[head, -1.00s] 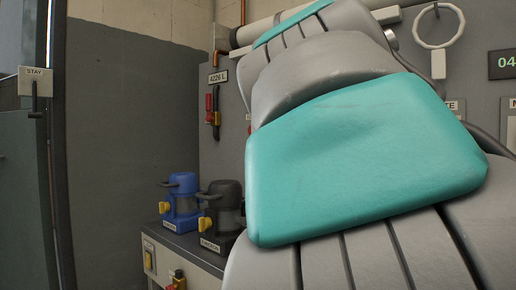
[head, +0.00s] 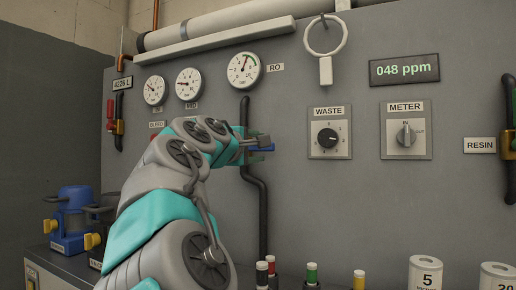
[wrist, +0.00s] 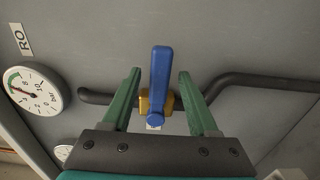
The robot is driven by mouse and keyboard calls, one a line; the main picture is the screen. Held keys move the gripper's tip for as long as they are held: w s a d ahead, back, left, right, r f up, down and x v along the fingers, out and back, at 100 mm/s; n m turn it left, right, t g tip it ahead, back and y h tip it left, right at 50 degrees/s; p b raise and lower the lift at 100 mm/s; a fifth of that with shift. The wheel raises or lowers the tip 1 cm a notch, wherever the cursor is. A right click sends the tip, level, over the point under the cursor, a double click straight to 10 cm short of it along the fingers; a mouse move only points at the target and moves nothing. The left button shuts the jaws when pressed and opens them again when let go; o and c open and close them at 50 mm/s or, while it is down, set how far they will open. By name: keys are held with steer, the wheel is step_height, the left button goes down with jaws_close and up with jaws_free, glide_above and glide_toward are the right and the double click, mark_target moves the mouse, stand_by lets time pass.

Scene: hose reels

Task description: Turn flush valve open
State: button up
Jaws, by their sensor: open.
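A valve with a blue lever (wrist: 160,75) and a brass body (wrist: 170,103) sits on a dark pipe below the RO gauge. No label naming it flush is readable. In the wrist view the lever lies across the pipe, between the two green fingers of my gripper (wrist: 160,72). The fingers are open, one on each side, with a gap to the lever on both sides. In the head view the blue lever (head: 262,149) shows only in part, because my gripper and wrist cover most of the valve.
The RO gauge (head: 243,69) hangs above the valve. The WASTE knob (head: 328,138) and METER switch (head: 406,135) are to the right on the grey panel. A ring on a hanger (head: 325,37) is above them. Several bottles and white cartridges (head: 426,274) stand below. Blue (head: 72,215) and black pumps are at left.

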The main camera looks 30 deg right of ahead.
steer(key=shift+x, duration=0.85)
jaws_close()
stand_by(0.9)
